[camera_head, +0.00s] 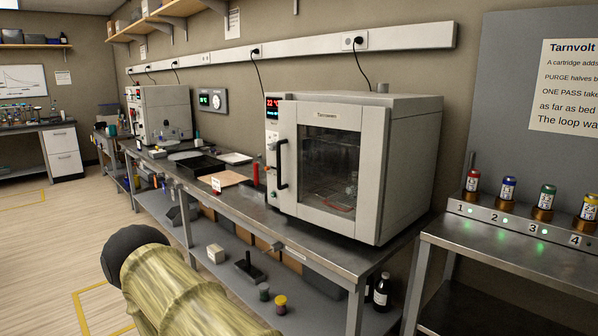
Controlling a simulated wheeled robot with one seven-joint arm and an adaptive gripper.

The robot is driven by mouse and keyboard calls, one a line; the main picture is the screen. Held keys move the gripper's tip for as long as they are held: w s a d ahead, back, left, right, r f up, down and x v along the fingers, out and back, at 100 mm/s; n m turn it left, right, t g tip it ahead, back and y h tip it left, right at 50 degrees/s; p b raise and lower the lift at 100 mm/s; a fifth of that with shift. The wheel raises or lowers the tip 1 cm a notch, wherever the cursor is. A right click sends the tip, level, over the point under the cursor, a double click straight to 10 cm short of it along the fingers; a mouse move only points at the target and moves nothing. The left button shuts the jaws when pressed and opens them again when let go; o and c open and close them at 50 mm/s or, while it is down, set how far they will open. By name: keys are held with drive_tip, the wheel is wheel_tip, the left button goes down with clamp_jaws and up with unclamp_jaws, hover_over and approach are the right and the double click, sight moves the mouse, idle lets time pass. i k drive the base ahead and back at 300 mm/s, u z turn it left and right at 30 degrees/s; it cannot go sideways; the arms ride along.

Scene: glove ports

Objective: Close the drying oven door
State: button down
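The drying oven (412,150) is a light grey box on the steel bench in the middle of the head view. Its front door (370,150) has a large dark glass window (328,165) and a black vertical handle (281,165) near its left edge. A wire shelf and something reddish show dimly through the glass. From this angle I cannot tell whether the door is flush or slightly ajar. A red display sits at the oven's upper left. My gripper is not in view, so its state is hidden.
The steel bench (232,200) holds a black tray, a brown board and a red bottle (256,171) left of the oven. A second bench (500,240) with several numbered coloured cartridges stands at right. Open floor (50,240) lies at left.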

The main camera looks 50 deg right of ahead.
sight(373, 122)
drive_tip(key=k, duration=0.4)
drive_tip(key=z, duration=0.95)
drive_tip(key=i, duration=0.5)
